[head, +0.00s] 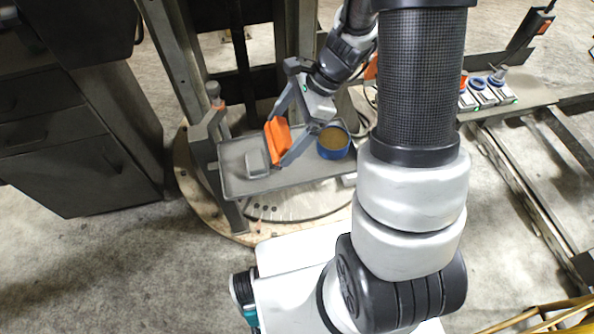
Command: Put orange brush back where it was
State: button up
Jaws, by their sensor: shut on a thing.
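The orange brush (277,138) is a flat orange block held between the fingers of my gripper (279,143). My gripper is shut on it, above the left-middle part of a grey tray (238,185). Whether the brush touches the tray or hangs just above it, I cannot tell. The brush's underside is hidden.
On the tray, a small grey block (256,163) stands just left of the brush and a blue round tin (333,143) with brown contents stands to the right. A grey post (205,150) rises at the tray's left edge. A dark drawer cabinet (60,130) stands further left.

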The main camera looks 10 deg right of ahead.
jog(key=f+h+b, duration=0.1)
jog(key=w+d+f+h+b, duration=0.2)
jog(key=shift+w+d+f+b, duration=0.15)
jog(key=shift+f+b, duration=0.2)
jog(key=shift+b, duration=0.05)
jog(key=w+d+h+b, duration=0.1)
jog(key=w+b, duration=0.1)
jog(key=w+d+h+b, duration=0.1)
jog(key=w+h, duration=0.1)
jog(key=shift+d+r+b, duration=0.1)
jog(key=shift+d+b, duration=0.05)
jog(key=shift+b, duration=0.25)
notch_tip(320, 180, down, 9)
jog(key=b, duration=0.3)
jog(key=shift+c, duration=0.4)
jog(key=shift+f, duration=0.2)
jog(key=o, duration=0.7)
notch_tip(320, 180, up, 12)
jog(key=p, duration=0.4)
jog(key=s+r+n+t, duration=0.1)
jog(key=s+r+n, duration=0.4)
jog(key=s+n, duration=0.1)
jog(key=s+r+n+t, duration=0.2)
jog(key=s+r+n, duration=0.2)
jog(key=s+n, duration=0.2)
jog(key=s+r+n+t, duration=0.2)
jog(key=s+r+n, duration=0.3)
jog(key=s+n, duration=0.1)
jog(key=shift+s+r, duration=0.25)
jog(key=shift+r, duration=0.05)
